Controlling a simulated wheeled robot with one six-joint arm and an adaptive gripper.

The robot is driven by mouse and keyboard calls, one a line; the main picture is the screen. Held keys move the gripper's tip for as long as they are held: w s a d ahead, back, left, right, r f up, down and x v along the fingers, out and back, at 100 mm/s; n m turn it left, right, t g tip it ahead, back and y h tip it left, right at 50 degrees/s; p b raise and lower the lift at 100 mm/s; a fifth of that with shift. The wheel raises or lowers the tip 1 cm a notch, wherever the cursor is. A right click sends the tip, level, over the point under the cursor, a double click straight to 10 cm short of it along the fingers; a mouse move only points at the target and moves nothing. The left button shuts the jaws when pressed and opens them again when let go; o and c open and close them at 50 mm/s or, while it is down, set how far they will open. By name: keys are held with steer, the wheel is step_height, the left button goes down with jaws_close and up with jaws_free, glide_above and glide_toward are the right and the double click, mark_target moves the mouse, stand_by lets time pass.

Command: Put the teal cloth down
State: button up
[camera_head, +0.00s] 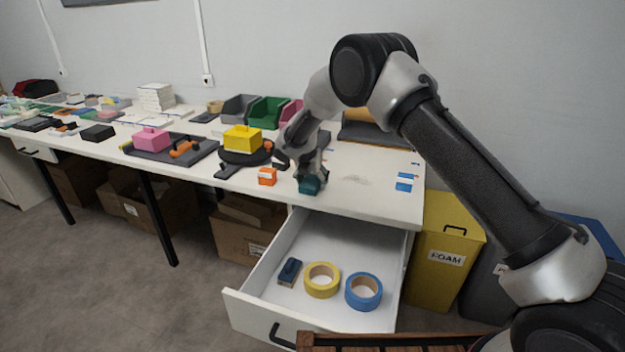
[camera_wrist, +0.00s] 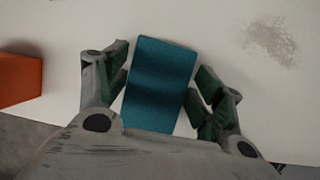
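The teal cloth (camera_wrist: 160,85) is a folded, block-shaped piece. It lies between the two fingers of my gripper (camera_wrist: 163,78) in the wrist view, slightly turned relative to them. The left finger is very close to its left edge; a narrow gap of table shows beside the right finger. In the head view the cloth (camera_head: 310,186) is low at the front of the white table (camera_head: 365,195), below my gripper (camera_head: 309,176). The gripper looks open around it. Whether the cloth's underside touches the table is hidden.
An orange box (camera_head: 267,176) stands just left of the cloth. A blue-and-white item (camera_head: 404,182) lies to the right, with a grey smudge between. Below, an open drawer (camera_head: 258,290) holds a blue tape roll (camera_head: 350,292), a yellow roll (camera_head: 310,286) and a dark blue block (camera_head: 289,272).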

steer(key=shift+s+f, duration=0.1)
steer(key=shift+f, duration=0.05)
steer(key=shift+r, duration=0.2)
steer(key=v, duration=1.2)
steer(key=s+d+r+m, duration=0.5)
steer(key=d+r, duration=0.2)
steer(key=d, duration=0.2)
steer(key=s+d+r+m, duration=0.5)
steer(key=d+r, duration=0.2)
steer(key=d, duration=0.2)
steer(key=s+d+r+m, duration=0.45)
steer(key=d+r, duration=0.25)
steer(key=d, duration=0.2)
steer(key=s+d+r+m, duration=0.1)
steer(key=s+d+m, duration=0.4)
steer(key=s, duration=0.3)
steer(key=s+d+r+m, duration=0.2)
steer(key=s+d+m, duration=0.3)
steer(key=s, duration=0.3)
steer(key=s+d+f+m, duration=0.1)
steer(key=s+m, duration=0.1)
steer(key=s, duration=0.2)
steer(key=s+d+f+m+y, duration=0.1)
steer(key=s+m, duration=0.2)
steer(key=s, duration=0.2)
steer(key=s+d+f+m, duration=0.1)
steer(key=s+f+m, duration=0.1)
steer(key=s, duration=0.3)
steer(key=shift+m, duration=0.35)
steer(key=shift+w, duration=0.1)
